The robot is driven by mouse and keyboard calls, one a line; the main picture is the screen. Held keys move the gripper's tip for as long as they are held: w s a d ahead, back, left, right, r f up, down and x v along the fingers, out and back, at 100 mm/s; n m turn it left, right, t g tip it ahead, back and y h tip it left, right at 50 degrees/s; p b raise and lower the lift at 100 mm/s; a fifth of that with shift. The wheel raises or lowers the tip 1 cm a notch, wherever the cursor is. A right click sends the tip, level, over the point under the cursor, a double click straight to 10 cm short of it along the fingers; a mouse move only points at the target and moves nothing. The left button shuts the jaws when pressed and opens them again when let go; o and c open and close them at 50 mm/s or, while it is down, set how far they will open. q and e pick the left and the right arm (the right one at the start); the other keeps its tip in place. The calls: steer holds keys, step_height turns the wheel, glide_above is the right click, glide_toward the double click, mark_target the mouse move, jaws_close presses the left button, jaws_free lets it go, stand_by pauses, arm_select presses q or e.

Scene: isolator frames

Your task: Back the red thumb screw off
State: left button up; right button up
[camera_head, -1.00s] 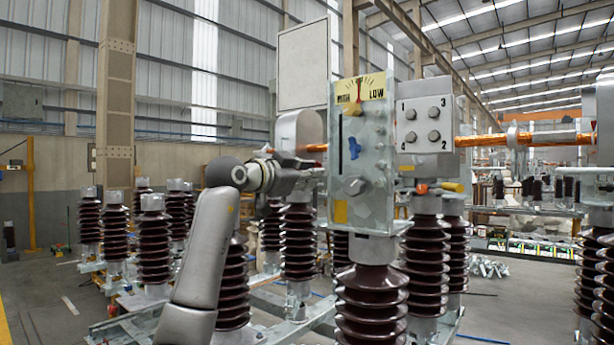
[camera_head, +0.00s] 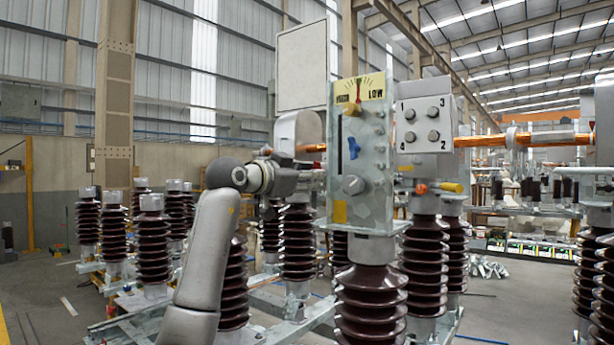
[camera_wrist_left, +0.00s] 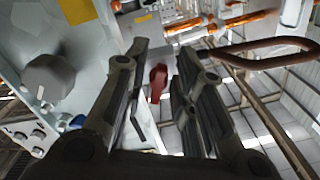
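The red thumb screw (camera_wrist_left: 158,82) shows in the left wrist view, in the gap between the two dark fingers of my left gripper (camera_wrist_left: 164,50). The fingers stand apart, with no clear contact on the screw. In the head view my left gripper (camera_head: 302,178) reaches in from the left to the left edge of the grey metal panel (camera_head: 378,170). My right gripper is in neither current view.
Dark ribbed insulators (camera_head: 370,305) stand below. A brown curved bar (camera_wrist_left: 270,52) passes near my right-hand finger.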

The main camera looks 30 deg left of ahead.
arm_select(q)
steer(key=shift+r, duration=0.1)
steer(key=s+a, duration=0.1)
steer(key=s, duration=1.1)
steer(key=shift+w, duration=0.1)
